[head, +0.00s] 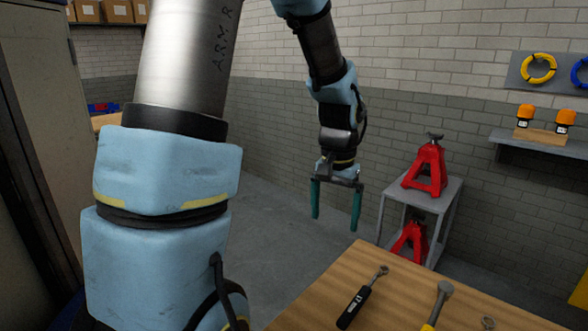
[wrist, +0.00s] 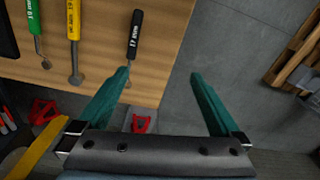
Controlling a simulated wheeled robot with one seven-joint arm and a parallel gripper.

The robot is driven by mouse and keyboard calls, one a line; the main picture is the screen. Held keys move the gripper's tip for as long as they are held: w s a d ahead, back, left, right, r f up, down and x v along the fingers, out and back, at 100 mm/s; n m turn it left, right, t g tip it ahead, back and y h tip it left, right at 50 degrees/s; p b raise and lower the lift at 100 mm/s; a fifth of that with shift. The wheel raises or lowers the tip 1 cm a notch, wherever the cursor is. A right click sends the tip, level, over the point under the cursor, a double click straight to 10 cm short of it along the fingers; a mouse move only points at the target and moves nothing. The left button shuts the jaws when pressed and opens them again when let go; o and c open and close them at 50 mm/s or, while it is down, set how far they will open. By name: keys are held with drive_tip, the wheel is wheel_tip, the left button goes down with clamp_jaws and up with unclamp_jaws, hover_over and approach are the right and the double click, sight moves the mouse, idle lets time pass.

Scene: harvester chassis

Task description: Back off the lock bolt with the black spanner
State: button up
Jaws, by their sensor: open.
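The black spanner (head: 358,304) lies on the wooden bench top (head: 330,290), its metal head towards the bench's far edge. In the wrist view the black spanner (wrist: 135,32) shows its marked handle, and its head end is close to or behind the left finger in the picture. My gripper (head: 336,220) hangs fingers down in the air beyond the bench edge, apart from the spanner. In the wrist view my gripper (wrist: 158,75) has its two green fingers wide apart with nothing between them. The lock bolt is not in sight.
A yellow-handled tool (wrist: 74,25) and a green-handled tool (wrist: 35,18) lie beside the black spanner. Red jack stands (head: 427,168) stand on a grey shelf unit (head: 450,205) behind the bench. A wall shelf (head: 540,143) is at right. Open floor lies beyond the bench.

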sight(358, 300)
drive_tip(key=s+a+n, duration=0.2)
drive_tip(key=a, duration=0.6)
drive_tip(key=s+a+n+t, duration=0.1)
drive_tip(key=s+a+n, duration=0.1)
drive_tip(key=a, duration=0.7)
drive_tip(key=shift+s+a+n, duration=0.25)
drive_tip(key=shift+s+n, duration=0.15)
drive_tip(key=shift+n, duration=0.3)
drive_tip(key=shift+f, duration=0.1)
